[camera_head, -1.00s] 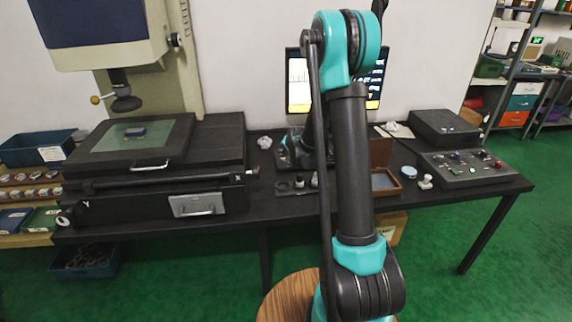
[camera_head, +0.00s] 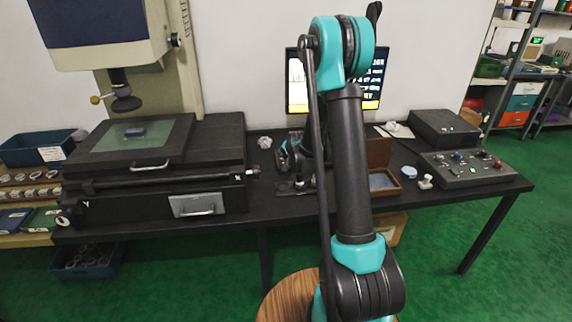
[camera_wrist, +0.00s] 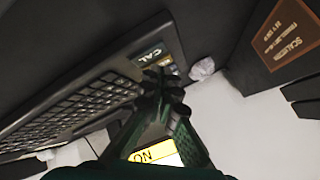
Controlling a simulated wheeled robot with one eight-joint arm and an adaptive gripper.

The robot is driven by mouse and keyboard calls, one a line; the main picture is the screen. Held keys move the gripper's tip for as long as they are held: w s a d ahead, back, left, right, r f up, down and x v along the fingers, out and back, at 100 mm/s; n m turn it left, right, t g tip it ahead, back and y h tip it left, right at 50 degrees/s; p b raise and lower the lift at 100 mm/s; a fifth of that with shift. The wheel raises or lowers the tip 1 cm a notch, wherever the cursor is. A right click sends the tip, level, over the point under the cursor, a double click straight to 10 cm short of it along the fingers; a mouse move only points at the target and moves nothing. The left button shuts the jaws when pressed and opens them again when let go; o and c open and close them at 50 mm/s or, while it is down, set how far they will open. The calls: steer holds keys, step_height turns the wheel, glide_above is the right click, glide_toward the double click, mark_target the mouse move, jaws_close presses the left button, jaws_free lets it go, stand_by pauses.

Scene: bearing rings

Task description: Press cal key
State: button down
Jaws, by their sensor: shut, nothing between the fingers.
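The CAL key (camera_wrist: 151,55), with light lettering on a dark green face, sits at the upper end of the black keyboard (camera_wrist: 80,112) in the wrist view. My gripper (camera_wrist: 164,76) is shut and empty, with its fingertips just below the key in the picture and overlapping the keyboard's end. I cannot tell whether the tips touch anything. In the head view my wrist (camera_head: 290,155) is low over the table in front of the monitor (camera_head: 375,85). My arm hides much of the keyboard there.
A yellow on-screen label (camera_wrist: 158,152) shows below the fingers. A crumpled white piece (camera_wrist: 203,69) lies near the key. In the head view, an open wooden box (camera_head: 382,182) and a control box (camera_head: 465,168) stand right, and a measuring machine (camera_head: 155,160) stands left.

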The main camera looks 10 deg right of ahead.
steer(key=shift+f, duration=0.2)
stand_by(0.6)
steer(key=shift+f, duration=0.2)
steer(key=shift+f, duration=0.35)
stand_by(0.6)
steer(key=shift+r, duration=0.75)
steer(key=shift+r, duration=0.1)
steer(key=shift+r, duration=2.45)
